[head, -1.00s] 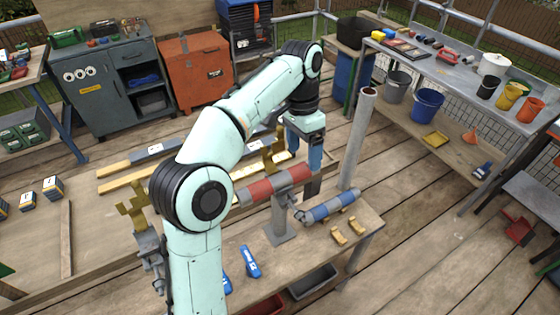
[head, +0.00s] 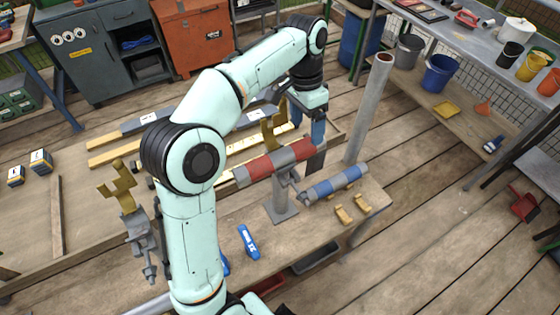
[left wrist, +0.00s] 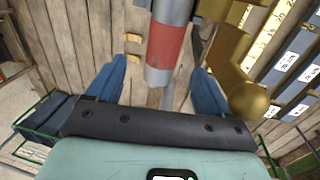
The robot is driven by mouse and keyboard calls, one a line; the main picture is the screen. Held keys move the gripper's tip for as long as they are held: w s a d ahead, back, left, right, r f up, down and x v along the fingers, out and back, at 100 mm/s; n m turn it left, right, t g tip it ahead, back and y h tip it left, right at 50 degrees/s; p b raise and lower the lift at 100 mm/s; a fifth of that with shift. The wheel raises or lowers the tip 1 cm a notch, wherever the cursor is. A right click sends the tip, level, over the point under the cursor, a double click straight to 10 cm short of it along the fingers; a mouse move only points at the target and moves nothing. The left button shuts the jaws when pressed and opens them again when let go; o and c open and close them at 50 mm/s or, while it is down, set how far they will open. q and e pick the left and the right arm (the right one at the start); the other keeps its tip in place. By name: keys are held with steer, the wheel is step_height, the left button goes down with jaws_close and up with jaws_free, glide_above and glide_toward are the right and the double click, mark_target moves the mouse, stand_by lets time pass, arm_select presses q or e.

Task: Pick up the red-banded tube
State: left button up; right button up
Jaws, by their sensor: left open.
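The red-banded tube (head: 281,157), grey with red bands, lies across a grey post stand (head: 281,206) on the workbench in the head view. In the left wrist view its near red band (left wrist: 165,45) and grey end point down between my blue fingers. My left gripper (head: 318,128) is at the tube's right end in the head view. In the left wrist view it is open (left wrist: 158,88), one finger on each side of the tube's end, with gaps showing. A brass fork (head: 274,128) stands beside the tube. My right gripper is not in view.
A blue-banded tube (head: 335,183) lies to the right, near two brass pieces (head: 343,215). A tall grey pipe (head: 371,105) stands behind it. Another brass fork (head: 118,186) is at left. A blue tool (head: 248,241) lies on the bench. The floor at right is largely clear.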

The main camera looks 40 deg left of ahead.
arm_select(q)
steer(key=shift+w+f, duration=0.1)
steer(key=shift+f, duration=0.6)
steer(key=f, duration=0.1)
steer(key=f+b, duration=0.1)
steer(key=f, duration=0.2)
steer(key=shift+d+f, duration=0.25)
steer(key=shift+f, duration=0.1)
steer(key=c, duration=1.5)
steer(key=shift+o, duration=0.2)
steer(key=shift+r, duration=0.1)
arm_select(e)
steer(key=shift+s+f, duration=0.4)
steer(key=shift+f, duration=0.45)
arm_select(q)
steer(key=shift+r, duration=0.1)
step_height(320, 180, up, 10)
steer(key=p, duration=0.2)
steer(key=shift+p, duration=0.35)
step_height(320, 180, up, 9)
steer(key=p, duration=0.3)
glide_above(306, 140)
steer(key=shift+d+r, duration=0.1)
steer(key=shift+r, duration=0.3)
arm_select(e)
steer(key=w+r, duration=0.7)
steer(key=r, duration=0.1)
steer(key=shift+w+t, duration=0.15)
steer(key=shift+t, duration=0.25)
